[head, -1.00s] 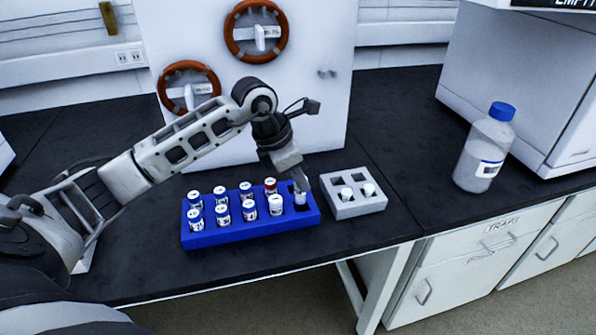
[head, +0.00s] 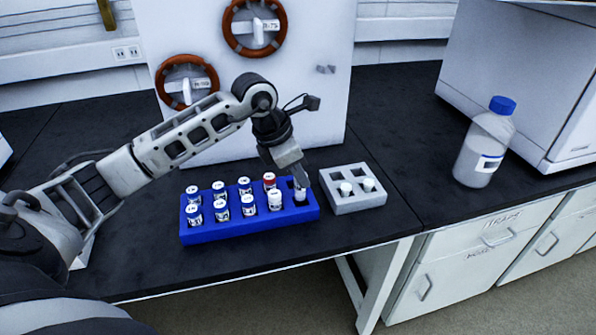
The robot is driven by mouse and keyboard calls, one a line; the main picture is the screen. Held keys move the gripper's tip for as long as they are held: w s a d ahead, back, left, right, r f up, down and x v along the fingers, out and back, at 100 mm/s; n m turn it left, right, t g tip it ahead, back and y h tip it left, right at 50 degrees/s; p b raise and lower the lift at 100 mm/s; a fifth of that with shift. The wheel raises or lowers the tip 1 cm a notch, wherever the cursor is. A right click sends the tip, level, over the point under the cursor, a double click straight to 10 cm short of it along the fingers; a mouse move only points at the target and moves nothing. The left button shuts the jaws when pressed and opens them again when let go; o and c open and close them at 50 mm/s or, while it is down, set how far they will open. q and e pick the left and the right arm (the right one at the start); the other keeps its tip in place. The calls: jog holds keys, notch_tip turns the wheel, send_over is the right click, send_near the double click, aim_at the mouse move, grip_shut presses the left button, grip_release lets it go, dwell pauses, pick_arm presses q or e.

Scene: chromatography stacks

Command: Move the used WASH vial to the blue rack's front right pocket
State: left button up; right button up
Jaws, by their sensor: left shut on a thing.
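The blue rack (head: 232,231) stands on the dark bench with two rows of vials. My left gripper (head: 300,182) is over its right end, pointing down, shut on a white-capped vial (head: 300,195). That vial is at the front right pocket, with its lower part at or in the opening. I cannot tell how deep it sits. The gripper partly hides the back right pocket. The vial's label is too small to read. My right gripper is not in view.
A red-capped vial (head: 269,181) stands in the back row, close to my gripper. A grey rack (head: 359,204) with two white-capped vials in its front pockets is just right of the blue rack. A blue-capped bottle (head: 482,150) stands further right. The bench in front is clear.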

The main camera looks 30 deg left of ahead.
pick_arm(q)
jog(key=shift+f, duration=0.2)
jog(key=shift+f+b, duration=1)
jog(key=shift+f, duration=0.2)
jog(key=shift+f+b, duration=0.3)
jog(key=shift+b, duration=0.15)
jog(key=o, duration=1.4)
jog(key=shift+o, duration=0.2)
jog(key=shift+r, duration=0.1)
